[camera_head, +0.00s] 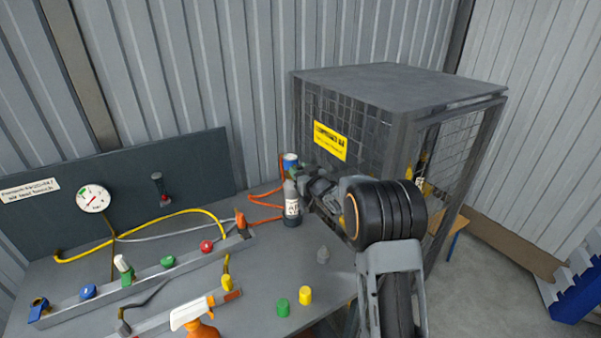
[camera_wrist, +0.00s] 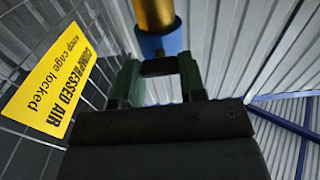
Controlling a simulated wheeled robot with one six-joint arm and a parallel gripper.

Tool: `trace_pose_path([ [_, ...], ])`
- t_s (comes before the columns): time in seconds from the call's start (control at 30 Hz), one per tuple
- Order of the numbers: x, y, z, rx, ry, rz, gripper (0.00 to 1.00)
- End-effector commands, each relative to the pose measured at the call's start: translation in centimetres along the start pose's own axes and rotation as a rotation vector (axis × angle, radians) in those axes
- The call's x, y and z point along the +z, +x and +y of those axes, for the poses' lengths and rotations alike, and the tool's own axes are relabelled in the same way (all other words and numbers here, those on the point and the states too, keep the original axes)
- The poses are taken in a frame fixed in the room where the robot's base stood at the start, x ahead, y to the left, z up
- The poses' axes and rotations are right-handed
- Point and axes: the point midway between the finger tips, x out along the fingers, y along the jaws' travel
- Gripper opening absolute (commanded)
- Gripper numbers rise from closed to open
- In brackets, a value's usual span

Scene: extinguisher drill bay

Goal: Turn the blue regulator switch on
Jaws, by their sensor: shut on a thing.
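My gripper (camera_wrist: 160,72) reaches over the back right of the bench, in front of the cage. In the wrist view its two dark green fingers are closed at a blue collar (camera_wrist: 171,42) under a brass-coloured cylinder (camera_wrist: 154,12). This blue part looks like the regulator switch; its on/off position cannot be told. In the head view a blue-and-white piece (camera_head: 290,160) shows just left of my gripper (camera_head: 302,178), above a grey bottle (camera_head: 291,205) with a white label. The exact contact is hidden there.
A wire cage (camera_head: 400,85) with a yellow sign (camera_head: 330,141) stands close behind my arm. Orange hoses (camera_head: 262,203) run beside the bottle. A rail (camera_head: 150,280) on the left carries several coloured knobs. Green (camera_head: 283,307) and yellow (camera_head: 305,295) caps and a spray bottle (camera_head: 198,320) stand in front.

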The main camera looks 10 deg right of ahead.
Motion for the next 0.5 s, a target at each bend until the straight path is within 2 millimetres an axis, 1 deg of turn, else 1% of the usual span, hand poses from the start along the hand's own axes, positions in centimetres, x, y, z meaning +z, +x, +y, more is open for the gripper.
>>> trace_pose_path([
  [0.27, 0.65, 0.00, -0.02, 0.000, -0.156, 0.004, 0.14],
  [0.5, 0.72, 0.00, -0.02, 0.001, -0.380, 0.003, 0.14],
])
